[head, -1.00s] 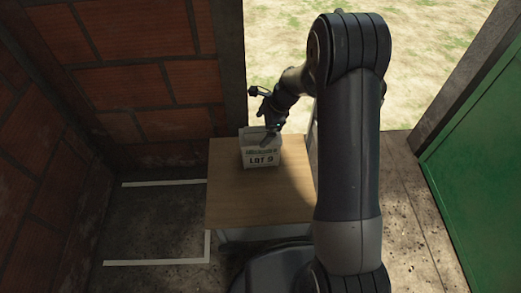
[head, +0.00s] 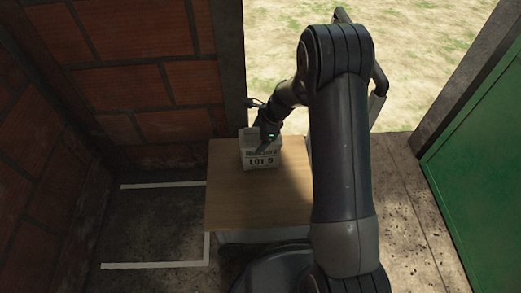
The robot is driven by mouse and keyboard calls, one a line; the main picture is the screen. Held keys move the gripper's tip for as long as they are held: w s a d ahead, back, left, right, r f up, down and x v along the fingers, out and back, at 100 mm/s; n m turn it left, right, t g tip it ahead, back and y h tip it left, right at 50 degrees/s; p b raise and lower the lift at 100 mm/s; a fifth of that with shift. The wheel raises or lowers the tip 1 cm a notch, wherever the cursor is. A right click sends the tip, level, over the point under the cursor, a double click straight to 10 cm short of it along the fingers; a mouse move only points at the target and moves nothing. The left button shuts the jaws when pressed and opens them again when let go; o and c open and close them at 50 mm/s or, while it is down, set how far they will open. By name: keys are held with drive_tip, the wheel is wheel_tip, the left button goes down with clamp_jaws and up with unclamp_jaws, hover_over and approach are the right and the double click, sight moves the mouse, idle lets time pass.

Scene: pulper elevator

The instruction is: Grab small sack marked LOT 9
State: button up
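The small sack marked LOT 9 (head: 263,162) is pale and boxy, with dark print on its front. It stands upright near the back edge of a wooden-topped table (head: 250,205). My gripper (head: 268,142) is at the top of the sack, over its right part, pointing down. The gripper is small and dark here, and its fingertips overlap the sack, so I cannot tell whether they are open or closed on it. The sack still rests on the tabletop.
A brick wall (head: 150,100) stands behind and to the left. White floor lines (head: 155,265) mark a bare patch left of the table. A green panel (head: 480,180) is at the right. An open doorway shows dry grass (head: 420,60) behind.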

drive_tip(key=shift+s+f, duration=0.3)
clamp_jaws()
idle(0.5)
drive_tip(key=shift+r, duration=0.1)
